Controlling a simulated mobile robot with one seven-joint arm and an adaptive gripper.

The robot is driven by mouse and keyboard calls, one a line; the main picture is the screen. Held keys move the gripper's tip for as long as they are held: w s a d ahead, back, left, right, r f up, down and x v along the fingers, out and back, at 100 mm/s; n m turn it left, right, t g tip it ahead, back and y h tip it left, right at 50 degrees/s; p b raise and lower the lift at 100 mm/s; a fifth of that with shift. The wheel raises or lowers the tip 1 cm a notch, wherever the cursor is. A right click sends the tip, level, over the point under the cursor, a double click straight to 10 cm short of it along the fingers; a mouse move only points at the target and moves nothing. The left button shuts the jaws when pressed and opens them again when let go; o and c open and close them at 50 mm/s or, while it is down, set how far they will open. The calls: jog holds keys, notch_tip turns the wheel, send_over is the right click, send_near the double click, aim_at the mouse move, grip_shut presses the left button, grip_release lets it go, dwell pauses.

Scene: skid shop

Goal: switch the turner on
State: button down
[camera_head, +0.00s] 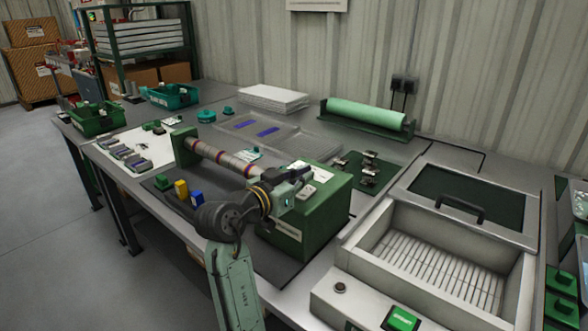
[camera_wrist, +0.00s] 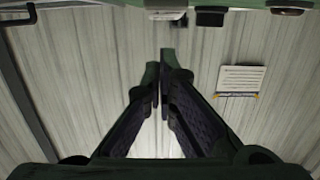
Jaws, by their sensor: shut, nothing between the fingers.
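The turner is a green box (camera_head: 320,215) on the bench. A rod (camera_head: 222,157) with coloured wraps runs left from it to a green end support (camera_head: 185,146). A small pale switch-like part (camera_head: 307,191) sits on the box's top; its position is too small to read. My gripper (camera_head: 310,172) is over the box's top, close to that part; contact cannot be told. Its dark fingers are shut and empty, also in the wrist view (camera_wrist: 165,68). There, a green edge (camera_wrist: 110,5) with small fittings crosses the top. My arm hides part of the box and rod.
A grey tank (camera_head: 430,255) with a slatted inside and a lidded dark panel stands to the right. A green roll (camera_head: 367,113) lies on a stand at the back. Yellow and blue pots (camera_head: 181,189) stand left of my arm. Teal bins (camera_head: 172,97) are farther left.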

aim_at(306, 193)
jog(key=shift+w+d+f, duration=0.1)
jog(key=shift+f, duration=0.9)
